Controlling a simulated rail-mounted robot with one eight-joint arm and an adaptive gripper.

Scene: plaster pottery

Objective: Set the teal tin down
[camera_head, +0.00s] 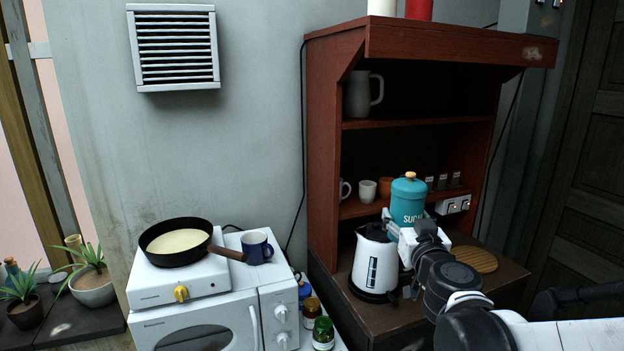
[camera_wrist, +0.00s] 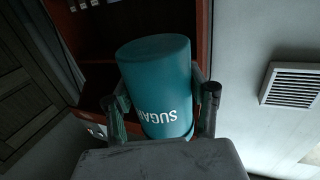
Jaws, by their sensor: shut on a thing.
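The teal tin (camera_head: 407,203) has a lid with a round wooden knob and white lettering that reads "SUGAR" in the wrist view (camera_wrist: 158,82). My gripper (camera_head: 411,233) is shut on the tin, with one finger on each side of it in the wrist view (camera_wrist: 163,112). In the head view the tin is upright, in front of the red-brown cabinet and just behind and above the white kettle. Its base is hidden by my gripper and the kettle, so I cannot tell whether it touches anything.
The white kettle (camera_head: 374,264) stands on the cabinet's dark counter (camera_head: 346,310). A round wooden board (camera_head: 474,259) lies to the right. Cups (camera_head: 367,191) and small jars stand on the shelf behind. A stove with a pan (camera_head: 180,241) and a blue mug (camera_head: 256,248) are at left.

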